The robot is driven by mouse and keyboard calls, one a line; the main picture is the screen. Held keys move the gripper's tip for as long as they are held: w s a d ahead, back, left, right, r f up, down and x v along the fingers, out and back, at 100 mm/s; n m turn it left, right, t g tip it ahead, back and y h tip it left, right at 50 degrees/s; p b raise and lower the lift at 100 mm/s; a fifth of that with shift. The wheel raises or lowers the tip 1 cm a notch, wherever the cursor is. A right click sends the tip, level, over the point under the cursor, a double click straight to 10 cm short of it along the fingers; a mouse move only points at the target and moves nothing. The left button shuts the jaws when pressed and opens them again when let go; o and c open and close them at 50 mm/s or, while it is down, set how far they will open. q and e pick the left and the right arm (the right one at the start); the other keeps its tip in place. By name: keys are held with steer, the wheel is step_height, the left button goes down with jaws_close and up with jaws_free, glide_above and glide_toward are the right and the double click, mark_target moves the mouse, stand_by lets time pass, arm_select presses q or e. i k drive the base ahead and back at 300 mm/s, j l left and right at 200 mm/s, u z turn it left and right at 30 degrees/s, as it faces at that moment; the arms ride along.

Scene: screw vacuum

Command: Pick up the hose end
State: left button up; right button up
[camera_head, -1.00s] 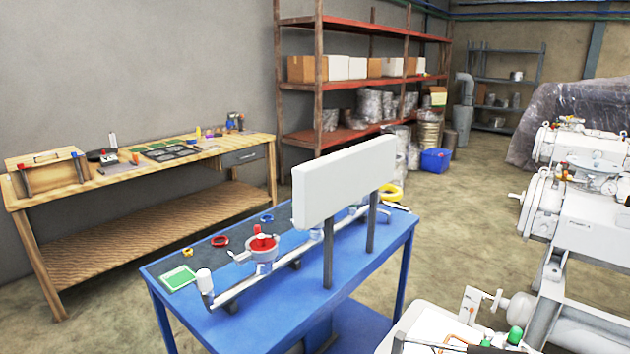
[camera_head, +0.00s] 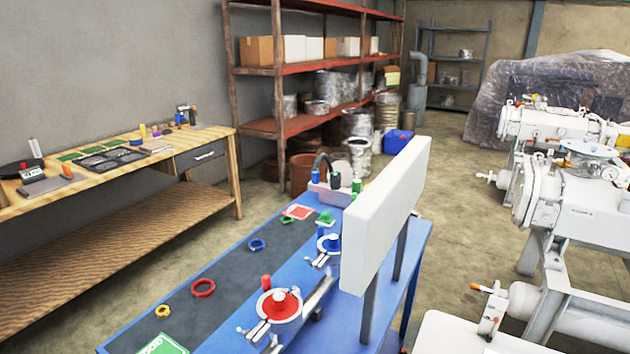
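A dark curved piece like a short hose (camera_head: 325,165) rises over a small white box (camera_head: 330,195) at the far end of the blue table (camera_head: 412,262). It has blue and dark ends, and I cannot tell for sure whether it is the hose end. Neither of my grippers shows in the head view, so nothing is seen held.
A white panel (camera_head: 385,215) on posts stands along the blue table's right side. Red (camera_head: 278,304) and blue (camera_head: 328,243) valve-like parts, with several coloured rings, lie on it. White machines (camera_head: 575,200) stand at right. Open floor (camera_head: 465,215) lies between.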

mark_target(315, 172)
steer(key=j+u, duration=0.15)
steer(key=u, duration=0.9)
steer(key=i+j+u, duration=0.4)
steer(key=i+j, duration=0.25)
steer(key=j, duration=0.3)
steer(key=i+j+u, duration=0.35)
steer(key=i+j, duration=0.4)
steer(key=i+z, duration=0.25)
steer(key=i, duration=0.15)
steer(key=i+j+z, duration=0.2)
steer(key=i, duration=0.25)
steer(key=i+j+z, duration=0.1)
steer(key=i+z, duration=0.15)
steer(key=i, duration=0.15)
steer(key=i+j+z, duration=0.25)
steer(key=i+l+z, duration=0.3)
steer(key=z, duration=0.15)
steer(key=i+l+z, duration=0.1)
steer(key=i+z, duration=0.85)
steer(key=i+j+z, duration=0.2)
steer(key=i+z, duration=0.15)
steer(key=z, duration=0.15)
